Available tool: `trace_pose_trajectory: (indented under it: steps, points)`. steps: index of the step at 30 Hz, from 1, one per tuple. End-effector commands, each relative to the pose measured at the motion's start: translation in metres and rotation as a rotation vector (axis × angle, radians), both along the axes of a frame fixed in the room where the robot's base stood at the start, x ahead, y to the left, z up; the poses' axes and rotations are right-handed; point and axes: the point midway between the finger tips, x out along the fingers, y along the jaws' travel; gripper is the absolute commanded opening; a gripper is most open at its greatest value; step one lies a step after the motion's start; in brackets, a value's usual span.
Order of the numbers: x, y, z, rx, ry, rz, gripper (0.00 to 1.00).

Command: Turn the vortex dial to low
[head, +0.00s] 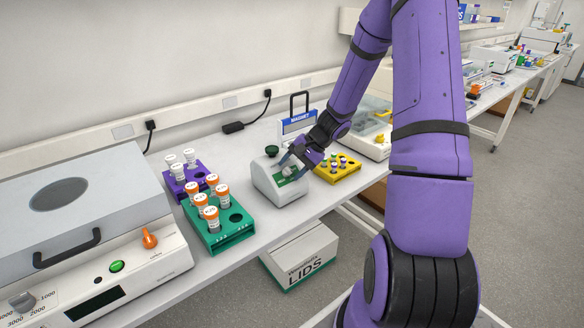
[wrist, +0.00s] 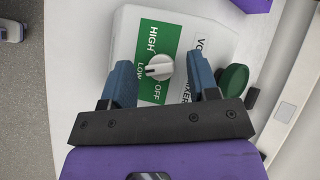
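The vortex mixer (head: 262,182) is a small light-grey box with a sloped green front panel, standing on the bench. Its white dial (wrist: 159,67) sits on the green panel (wrist: 178,50) in the wrist view, with HIGH, LOW and OFF printed around it. The dial's raised bar lies roughly crosswise, one end toward the LOW label. My gripper (wrist: 161,62) is open, its blue fingers on either side of the dial with a visible gap to each. In the head view my gripper (head: 297,163) is over the mixer's panel and partly hides it.
The mixer's dark green cup (head: 271,150) is on top. A green rack (head: 232,236) and purple rack (head: 177,189) with capped tubes stand left. A centrifuge (head: 75,205) fills the left.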

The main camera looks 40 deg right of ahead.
Motion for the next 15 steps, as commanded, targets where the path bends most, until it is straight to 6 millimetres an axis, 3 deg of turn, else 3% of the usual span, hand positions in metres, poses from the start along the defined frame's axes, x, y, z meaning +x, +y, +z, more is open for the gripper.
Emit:
trace_pose_trajectory:
  steps: [9,15]
  points:
    - [-0.001,-0.002,0.002,-0.001,-0.001,0.0,0.54]
    - [-0.008,-0.017,0.021,-0.004,-0.003,-0.001,0.54]
